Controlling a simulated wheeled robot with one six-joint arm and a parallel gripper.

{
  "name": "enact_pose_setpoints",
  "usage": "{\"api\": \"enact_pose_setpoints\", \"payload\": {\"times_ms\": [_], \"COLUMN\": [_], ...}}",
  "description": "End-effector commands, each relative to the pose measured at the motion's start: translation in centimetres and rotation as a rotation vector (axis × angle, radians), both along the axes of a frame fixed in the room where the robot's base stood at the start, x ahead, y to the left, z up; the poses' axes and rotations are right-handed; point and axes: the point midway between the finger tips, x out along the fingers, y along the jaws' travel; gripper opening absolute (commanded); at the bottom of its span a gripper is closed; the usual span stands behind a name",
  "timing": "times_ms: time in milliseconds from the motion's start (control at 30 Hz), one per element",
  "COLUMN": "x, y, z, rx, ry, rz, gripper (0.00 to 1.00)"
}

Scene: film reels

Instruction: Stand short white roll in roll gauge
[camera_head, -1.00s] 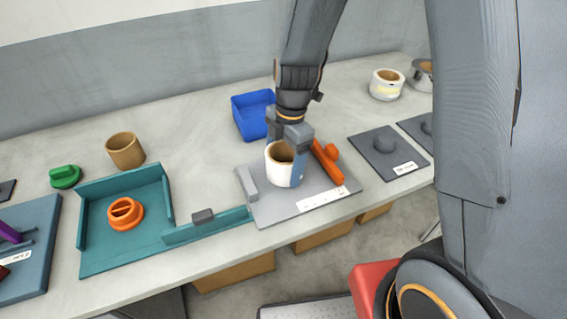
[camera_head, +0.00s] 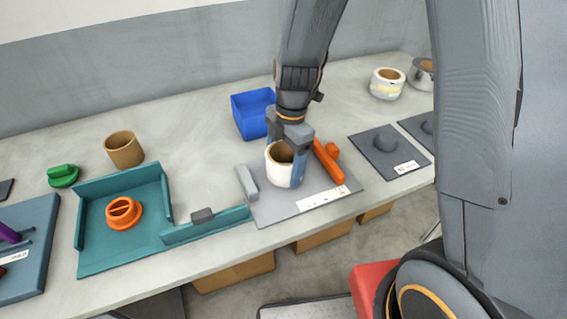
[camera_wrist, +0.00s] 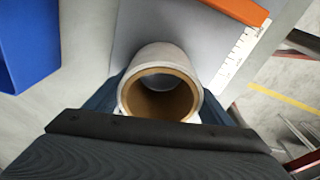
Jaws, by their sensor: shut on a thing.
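The short white roll (camera_head: 279,169) has a brown core and stands upright over the grey plate of the roll gauge (camera_head: 268,212). The gauge has a grey block on its left, an orange bar (camera_head: 328,160) on its right and a scale strip along its front. My gripper (camera_head: 288,165) is shut on the roll, with blue fingers at its sides. In the wrist view the roll (camera_wrist: 160,92) shows its open core between the fingers. The roll is between the block and the bar. I cannot tell whether its bottom touches the plate.
A blue bin (camera_head: 253,113) stands behind the gauge. A teal tray (camera_head: 120,255) with an orange knobbed piece (camera_head: 124,213) lies to the left, with a brown roll (camera_head: 124,150) behind it. A grey plate with a knob (camera_head: 388,150) lies to the right. Another white roll (camera_head: 386,83) stands at the back right.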

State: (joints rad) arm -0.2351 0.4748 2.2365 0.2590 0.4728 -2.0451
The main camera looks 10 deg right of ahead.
Motion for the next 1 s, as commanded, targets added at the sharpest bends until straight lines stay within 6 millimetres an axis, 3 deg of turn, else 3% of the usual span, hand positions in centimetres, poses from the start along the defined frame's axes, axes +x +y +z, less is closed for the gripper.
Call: {"api": "enact_pose_setpoints", "payload": {"times_ms": [267, 300, 333, 667, 1000], "x": [0.0, 0.0, 0.0, 0.0, 0.1], "y": [0.0, 0.0, 0.0, 0.0, -0.3], "z": [-0.6, -0.6, -0.5, -0.4, 2.1], "rx": [0.000, 0.000, 0.000, 0.000, 0.000], "ry": [0.000, 0.000, 0.000, 0.000, -0.001], "rz": [0.000, 0.000, 0.000, 0.000, 0.000], "gripper": [0.46, 0.77, 0.82, 0.83, 0.83]}}
